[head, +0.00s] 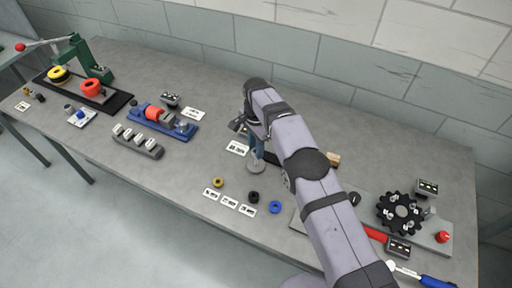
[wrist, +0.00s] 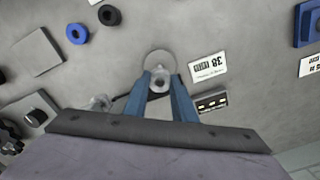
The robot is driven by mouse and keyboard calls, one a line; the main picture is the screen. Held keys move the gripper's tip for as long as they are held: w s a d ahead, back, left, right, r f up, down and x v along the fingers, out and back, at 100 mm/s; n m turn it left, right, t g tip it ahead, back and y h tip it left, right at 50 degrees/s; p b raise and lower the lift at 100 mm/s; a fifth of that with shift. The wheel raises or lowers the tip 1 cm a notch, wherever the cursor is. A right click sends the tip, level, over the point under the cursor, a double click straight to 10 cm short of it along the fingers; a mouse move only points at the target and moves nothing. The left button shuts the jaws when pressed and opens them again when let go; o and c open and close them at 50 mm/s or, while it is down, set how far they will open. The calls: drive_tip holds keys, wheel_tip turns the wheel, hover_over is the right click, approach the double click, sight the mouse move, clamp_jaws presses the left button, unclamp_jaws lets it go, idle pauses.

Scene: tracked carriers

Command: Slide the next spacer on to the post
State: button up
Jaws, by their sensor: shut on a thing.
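In the wrist view, my gripper (wrist: 160,82) is shut on a small pale grey ring-like piece (wrist: 160,75), seemingly a spacer. It lies in line with the post's round base (wrist: 152,57). In the head view, my gripper (head: 257,152) points down over the post's round base (head: 256,167). The post is mostly hidden, so I cannot tell whether the piece is around it or above it. A yellow spacer (head: 218,182), a black spacer (head: 253,197) and a blue spacer (head: 275,207) lie apart on the bench. The blue (wrist: 77,33) and black (wrist: 109,15) ones also show in the wrist view.
White cards (head: 229,203) lie before the loose spacers, and a card (wrist: 208,67) marked 38 lies beside the post. A black gear fixture (head: 400,213) stands at right. A blue fixture (head: 165,122) and a grey block (head: 138,143) stand at left. Bench between is clear.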

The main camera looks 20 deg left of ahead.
drive_tip(key=shift+f, duration=0.35)
idle(0.3)
drive_tip(key=o, duration=1.7)
drive_tip(key=shift+r, duration=0.15)
drive_tip(key=shift+r+p, duration=2.35)
drive_tip(key=shift+r, duration=1.55)
